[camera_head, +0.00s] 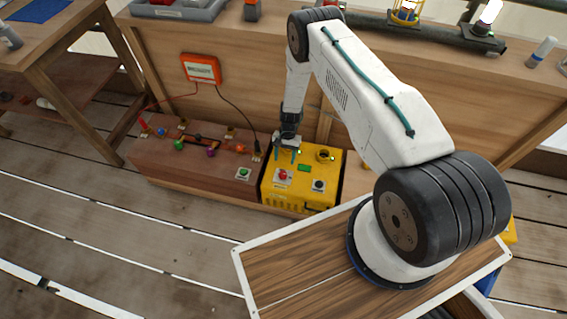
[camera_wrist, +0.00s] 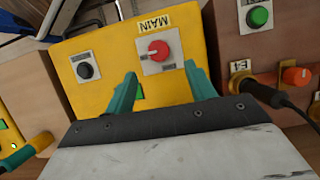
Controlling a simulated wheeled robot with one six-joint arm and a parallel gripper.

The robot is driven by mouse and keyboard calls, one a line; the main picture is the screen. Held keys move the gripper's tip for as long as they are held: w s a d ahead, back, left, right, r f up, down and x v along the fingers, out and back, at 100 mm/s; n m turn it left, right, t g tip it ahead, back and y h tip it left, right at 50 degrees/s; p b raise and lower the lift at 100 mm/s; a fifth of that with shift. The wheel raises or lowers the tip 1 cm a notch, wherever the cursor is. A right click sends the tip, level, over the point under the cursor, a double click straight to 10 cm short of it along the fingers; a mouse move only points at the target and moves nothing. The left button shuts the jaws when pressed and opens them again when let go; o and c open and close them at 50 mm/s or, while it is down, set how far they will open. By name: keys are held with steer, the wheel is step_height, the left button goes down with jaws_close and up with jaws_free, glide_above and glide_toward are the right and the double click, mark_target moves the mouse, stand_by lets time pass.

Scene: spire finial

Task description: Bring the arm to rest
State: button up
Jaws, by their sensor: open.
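My arm reaches out and down from its base at the right in the head view, bent at the elbow. My gripper (camera_head: 286,156) is above the left part of a yellow box (camera_head: 305,190). In the wrist view my gripper (camera_wrist: 160,88) has two teal fingers spread apart, with nothing between them. A red knob (camera_wrist: 158,50) marked MAIN lies just beyond the fingertips, on the face of the yellow box (camera_wrist: 110,60). I cannot tell whether the fingertips touch the box.
A brown panel (camera_head: 190,165) with coloured knobs and plugs adjoins the yellow box. A black cable plug (camera_wrist: 262,93) is right of my fingers in the wrist view. An orange meter (camera_head: 201,69) hangs on the bench front. Plank floor at the left is free.

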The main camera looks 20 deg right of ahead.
steer(key=shift+r, duration=0.15)
stand_by(0.4)
steer(key=s+r+n+g, duration=0.1)
steer(key=s+r+g, duration=0.1)
steer(key=s, duration=0.4)
steer(key=s+r+n+h, duration=0.1)
steer(key=s+r+n, duration=0.15)
steer(key=r, duration=1.95)
steer(key=s+r+n, duration=0.2)
steer(key=s+r, duration=0.1)
steer(key=r, duration=1.9)
steer(key=s+r+n+t+h, duration=0.1)
steer(key=s+r+t, duration=0.5)
steer(key=s+r, duration=1.5)
steer(key=shift+s+d+r+n+t+h, duration=0.35)
steer(key=shift+r+n+t, duration=0.1)
steer(key=shift+r, duration=0.1)
